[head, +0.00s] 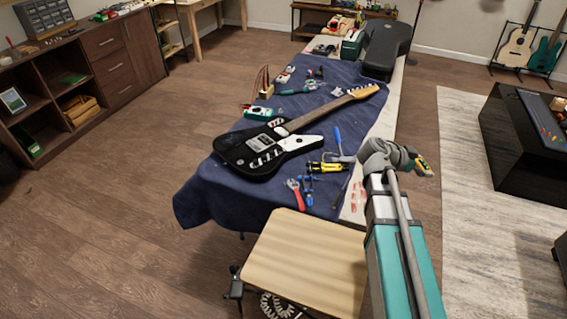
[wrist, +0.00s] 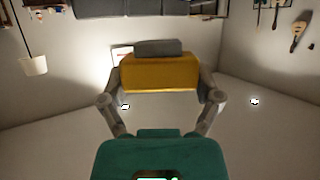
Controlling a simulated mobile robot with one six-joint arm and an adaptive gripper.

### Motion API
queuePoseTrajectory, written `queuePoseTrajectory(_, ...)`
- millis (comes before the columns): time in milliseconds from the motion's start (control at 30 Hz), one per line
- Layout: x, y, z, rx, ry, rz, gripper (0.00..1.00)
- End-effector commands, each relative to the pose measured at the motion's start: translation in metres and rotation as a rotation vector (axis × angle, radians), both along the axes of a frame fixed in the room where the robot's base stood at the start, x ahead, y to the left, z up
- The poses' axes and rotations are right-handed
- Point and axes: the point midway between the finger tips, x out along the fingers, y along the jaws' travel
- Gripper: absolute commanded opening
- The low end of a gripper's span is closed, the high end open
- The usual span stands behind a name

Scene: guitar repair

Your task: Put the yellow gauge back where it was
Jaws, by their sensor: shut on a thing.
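My gripper (wrist: 161,82) is shut on a yellow block-like thing with a grey part at its top, which looks like the yellow gauge (wrist: 158,73). Both fingers close on its sides in the wrist view. In the head view my gripper (head: 414,160) is at the right, past the bench's right edge, and a small yellow and dark end of the gauge (head: 424,167) shows beside it. The gauge's face and markings cannot be made out. The gauge is clear of the bench top in the picture.
The workbench has a navy cloth (head: 200,196) with a black and white electric guitar (head: 260,149). A wooden stool (head: 300,262) stands in front. A dark case (head: 386,48) is at the far end.

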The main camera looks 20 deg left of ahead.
Motion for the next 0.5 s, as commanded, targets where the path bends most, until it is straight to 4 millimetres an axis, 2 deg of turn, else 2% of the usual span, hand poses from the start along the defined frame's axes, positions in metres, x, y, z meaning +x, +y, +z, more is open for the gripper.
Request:
queuePoseTrajectory(200,0.0006,0.0095,0.0001,0.000,0.000,0.017,0.25)
queuePoseTrajectory(500,0.0009,0.0133,0.0000,0.000,0.000,0.024,0.25)
